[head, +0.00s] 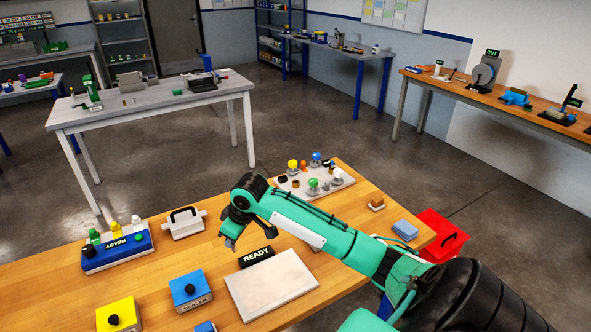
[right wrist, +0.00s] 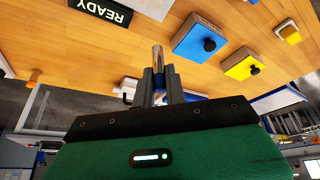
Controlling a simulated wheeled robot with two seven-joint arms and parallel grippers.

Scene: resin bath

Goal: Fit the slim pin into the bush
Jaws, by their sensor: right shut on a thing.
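My right gripper (head: 229,243) hangs above the table, left of the READY sign, with its jaws mostly hidden by the wrist in the head view. In the right wrist view the right gripper (right wrist: 160,82) is shut on a slim shiny metal pin (right wrist: 158,56), which sticks out beyond the fingertips. I cannot single out the bush with certainty. Small brown and dark pieces stand among coloured knobs on the pale tray (head: 341,186) behind my right arm. My left gripper is not in view.
A black READY sign (head: 257,257) stands behind a blank pale plate (head: 270,290) on the wooden table. A blue box (head: 190,291), a yellow box (head: 117,314), a blue indicator unit (head: 118,254) and a white handled block (head: 184,223) stand left. A red bin (head: 441,236) is right.

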